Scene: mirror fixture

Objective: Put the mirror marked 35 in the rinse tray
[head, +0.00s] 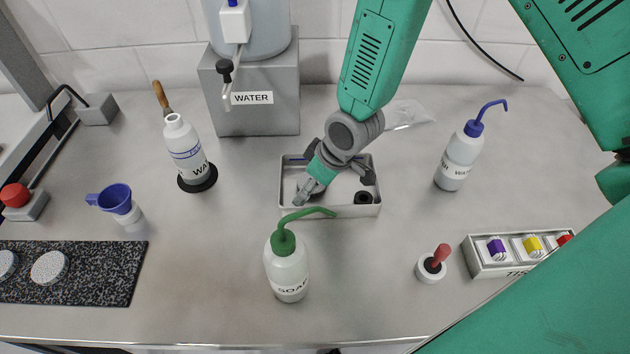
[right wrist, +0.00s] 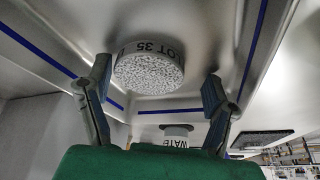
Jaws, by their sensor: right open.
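The mirror marked 35 (right wrist: 150,70) is a pale speckled disc with black lettering on its side, in the right wrist view. It rests on the metal floor of the rinse tray (head: 350,212), whose inner walls carry a blue line in the right wrist view (right wrist: 262,45). My right gripper (head: 332,178) is over this tray and hides most of the mirror in the head view. In the right wrist view my right gripper's fingers are spread on either side of the mirror, with gaps to it. The gripper is open and empty. My left gripper is not in view.
A green-topped soap bottle (head: 287,268) stands in front of the tray. A water bottle (head: 187,150) is left, a blue-spout bottle (head: 459,160) right, a water tank (head: 255,105) behind. A dark slab (head: 95,275) with pale discs lies far left. A box of coloured blocks (head: 500,265) is right.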

